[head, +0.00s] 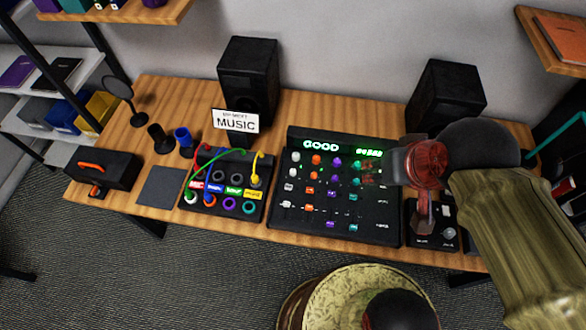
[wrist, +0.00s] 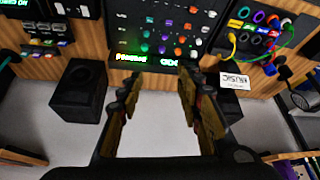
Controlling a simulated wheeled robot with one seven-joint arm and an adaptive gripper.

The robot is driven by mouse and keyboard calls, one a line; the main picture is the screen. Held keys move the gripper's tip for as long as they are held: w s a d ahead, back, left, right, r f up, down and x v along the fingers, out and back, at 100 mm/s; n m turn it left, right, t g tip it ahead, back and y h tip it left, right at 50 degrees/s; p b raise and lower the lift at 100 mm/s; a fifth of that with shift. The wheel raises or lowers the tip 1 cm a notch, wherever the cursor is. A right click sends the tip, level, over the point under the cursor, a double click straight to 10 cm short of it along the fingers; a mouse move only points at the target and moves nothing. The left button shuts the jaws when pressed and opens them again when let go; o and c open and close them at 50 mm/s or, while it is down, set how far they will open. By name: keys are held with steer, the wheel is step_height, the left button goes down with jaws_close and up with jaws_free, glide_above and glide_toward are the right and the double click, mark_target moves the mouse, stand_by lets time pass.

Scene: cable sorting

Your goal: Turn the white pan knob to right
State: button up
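The black mixer (head: 330,232) lies on the desk with columns of white, orange, purple and teal knobs and a lit green display. The white knobs, such as this one (head: 295,156), run down its left side; the pan label is too small to read. The mixer shows upside down in the wrist view, with a white knob (wrist: 211,14) at right. My gripper (wrist: 157,88) is open and empty, its two fingers wide apart. In the head view my gripper (head: 398,163) is over the mixer's right edge, well right of the white knobs and apart from them. My wrist hides part of that edge.
Two black speakers (head: 248,80) (head: 446,92) stand behind the mixer. A cable box (head: 224,205) with coloured cables sits left of it, with a MUSIC sign (head: 235,122) behind. A small black panel (head: 421,238) lies right of the mixer, partly behind my arm.

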steer(key=w+a+f+n+g+p, duration=0.4)
steer(key=w+a+f+g+p, duration=0.35)
steer(key=f, duration=0.55)
steer(key=n+t+p, duration=0.2)
steer(key=n, duration=0.8)
glide_above(293, 171)
steer(key=f, duration=1.6)
steer(key=shift+s+d+f, duration=0.1)
steer(key=shift+s+f, duration=0.15)
steer(key=shift+f, duration=0.15)
steer(key=shift+w+n, duration=0.3)
steer(key=shift+n, duration=0.4)
steer(key=shift+f+b, duration=0.6)
steer(key=shift+f, duration=3.25)
steer(key=shift+c, duration=1.4)
jaws_close()
